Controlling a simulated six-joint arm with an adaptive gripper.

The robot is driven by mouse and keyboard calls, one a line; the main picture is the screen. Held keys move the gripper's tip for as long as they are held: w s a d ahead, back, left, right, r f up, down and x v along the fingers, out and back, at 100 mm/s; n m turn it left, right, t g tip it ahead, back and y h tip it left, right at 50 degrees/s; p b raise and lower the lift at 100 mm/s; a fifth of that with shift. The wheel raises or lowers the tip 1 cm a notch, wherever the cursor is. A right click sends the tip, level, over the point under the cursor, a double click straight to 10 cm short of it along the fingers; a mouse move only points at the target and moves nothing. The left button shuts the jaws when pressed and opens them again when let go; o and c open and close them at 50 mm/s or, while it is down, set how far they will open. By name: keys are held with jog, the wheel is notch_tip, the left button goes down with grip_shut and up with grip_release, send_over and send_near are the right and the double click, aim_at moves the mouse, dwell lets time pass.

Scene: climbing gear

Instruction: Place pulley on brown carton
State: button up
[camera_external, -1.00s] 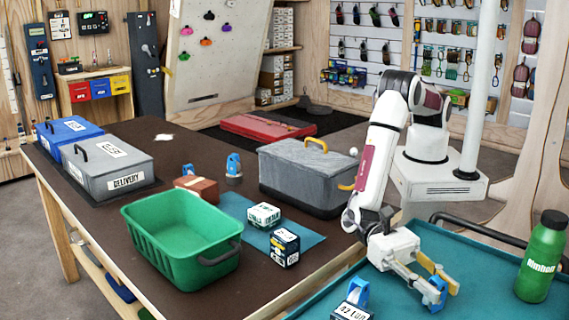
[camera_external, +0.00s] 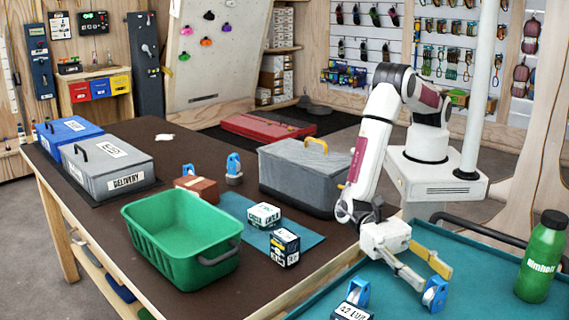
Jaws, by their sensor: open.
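The brown carton (camera_external: 203,189) sits on the dark bench, left of centre. A blue and white pulley (camera_external: 434,295) stands on the teal surface (camera_external: 480,270) at the front right. My gripper (camera_external: 437,281) is open, with its fingertips pointing down at this pulley and very close to it. I cannot tell whether they touch it. Another blue pulley (camera_external: 358,292) is left of it, behind a small labelled box (camera_external: 352,311). A third pulley (camera_external: 234,168) stands on the bench behind the carton. Another blue item (camera_external: 188,169) shows just behind the carton's left end.
A green basket (camera_external: 180,238) stands in front of the carton. Small boxes (camera_external: 264,215) (camera_external: 285,247) lie on and beside a blue mat (camera_external: 305,238). A grey toolbox (camera_external: 300,178) stands right of the carton. A green bottle (camera_external: 541,257) stands at the far right.

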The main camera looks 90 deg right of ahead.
notch_tip(320, 180, up, 6)
dwell(0.5)
jog(key=shift+r, duration=0.1)
dwell(0.6)
